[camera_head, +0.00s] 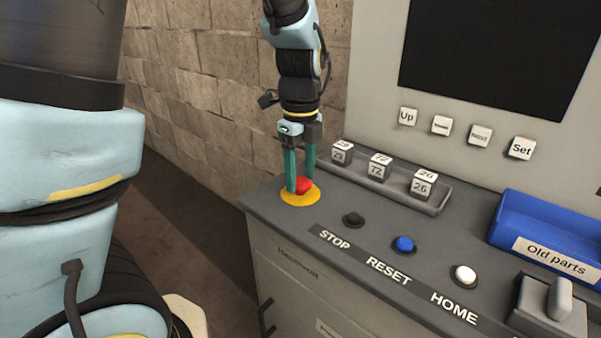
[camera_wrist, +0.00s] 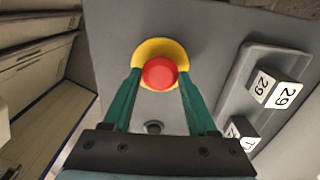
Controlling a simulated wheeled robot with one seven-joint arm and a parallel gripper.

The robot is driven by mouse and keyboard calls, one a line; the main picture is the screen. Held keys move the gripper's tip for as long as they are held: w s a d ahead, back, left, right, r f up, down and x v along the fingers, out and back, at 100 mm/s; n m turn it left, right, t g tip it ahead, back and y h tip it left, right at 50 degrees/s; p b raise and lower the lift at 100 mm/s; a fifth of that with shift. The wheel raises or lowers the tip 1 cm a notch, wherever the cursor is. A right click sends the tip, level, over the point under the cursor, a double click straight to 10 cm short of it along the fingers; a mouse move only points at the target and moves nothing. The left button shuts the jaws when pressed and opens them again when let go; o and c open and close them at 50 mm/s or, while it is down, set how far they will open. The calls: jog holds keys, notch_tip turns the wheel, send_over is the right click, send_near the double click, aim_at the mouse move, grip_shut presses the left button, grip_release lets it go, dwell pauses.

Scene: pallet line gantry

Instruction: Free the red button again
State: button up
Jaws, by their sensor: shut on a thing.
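The red button (camera_head: 304,186) sits on a round yellow base (camera_head: 290,200) at the left back corner of the grey control panel. My gripper (camera_head: 302,186) comes down from above, with its two green fingers at either side of the button. The red button (camera_wrist: 159,73) also shows in the wrist view, with the yellow base (camera_wrist: 160,46) around it. There the fingers of my gripper (camera_wrist: 160,80) reach the button's left and right sides and are shut on it. Whether the button is pressed in or raised cannot be told.
A grey tray (camera_head: 436,207) with several numbered cubes stands just right of my gripper. A black button (camera_head: 353,219), a blue button (camera_head: 404,244) and a white button (camera_head: 464,275) line the panel. A blue bin (camera_head: 510,225) and a grey switch (camera_head: 558,300) are at the right.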

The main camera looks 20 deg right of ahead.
aim_at(300, 181)
grip_shut()
jog(key=shift+r, duration=0.65)
jog(key=o, duration=1.2)
grip_release()
jog(key=shift+c, duration=0.2)
notch_tip(300, 181, up, 11)
jog(key=b, duration=0.1)
jog(key=shift+f, duration=0.1)
